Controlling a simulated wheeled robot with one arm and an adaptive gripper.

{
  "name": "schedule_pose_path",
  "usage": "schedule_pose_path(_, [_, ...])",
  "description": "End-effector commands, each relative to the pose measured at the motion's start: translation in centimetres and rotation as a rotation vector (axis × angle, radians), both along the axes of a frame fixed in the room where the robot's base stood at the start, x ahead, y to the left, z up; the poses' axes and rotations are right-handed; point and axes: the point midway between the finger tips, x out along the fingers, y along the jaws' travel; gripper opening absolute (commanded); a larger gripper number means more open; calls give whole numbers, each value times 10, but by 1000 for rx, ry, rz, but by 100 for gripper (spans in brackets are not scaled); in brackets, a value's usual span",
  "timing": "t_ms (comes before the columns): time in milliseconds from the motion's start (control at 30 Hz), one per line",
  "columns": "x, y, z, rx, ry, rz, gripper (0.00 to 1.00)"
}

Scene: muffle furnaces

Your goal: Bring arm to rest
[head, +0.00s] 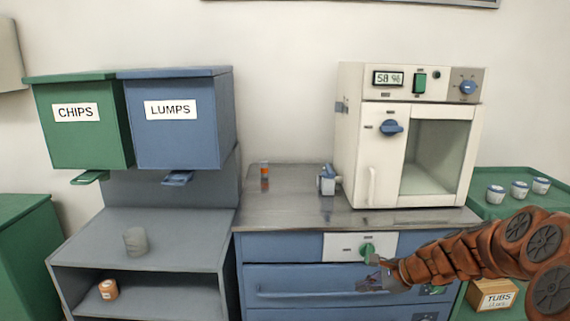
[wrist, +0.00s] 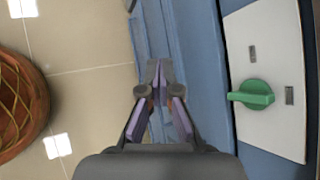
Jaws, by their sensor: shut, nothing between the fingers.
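My arm reaches in from the right of the head view, in front of the blue drawer cabinet (head: 290,275). My gripper (head: 368,283) is at the cabinet's front, just below the green knob (head: 367,250) on its white panel. In the wrist view, my gripper (wrist: 159,72) is shut with its fingertips together and empty. The green knob also shows in the wrist view (wrist: 252,95), to the right of the fingers and apart from them.
A white furnace (head: 376,85) stands on the metal counter (head: 285,210). Green and blue bins labelled CHIPS (head: 85,140) and LUMPS (head: 180,140) hang at left. A green tray (head: 500,208) with white tubs (head: 519,190) is at right, above a TUBS box (head: 495,295).

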Motion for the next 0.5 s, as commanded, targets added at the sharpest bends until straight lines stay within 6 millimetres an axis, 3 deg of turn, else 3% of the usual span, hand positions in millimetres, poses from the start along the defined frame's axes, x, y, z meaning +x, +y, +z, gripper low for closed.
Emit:
schedule_pose_path(33, [-16, 18, 9, -33, -16, 83, 0])
schedule_pose_path(200, [-72, 63, 27, -145, -56, 354, 0])
schedule_pose_path(400, [-146, 92, 37, -279, -85, 656, 0])
schedule_pose_path(500, [-184, 98, 39, -346, -89, 801, 0])
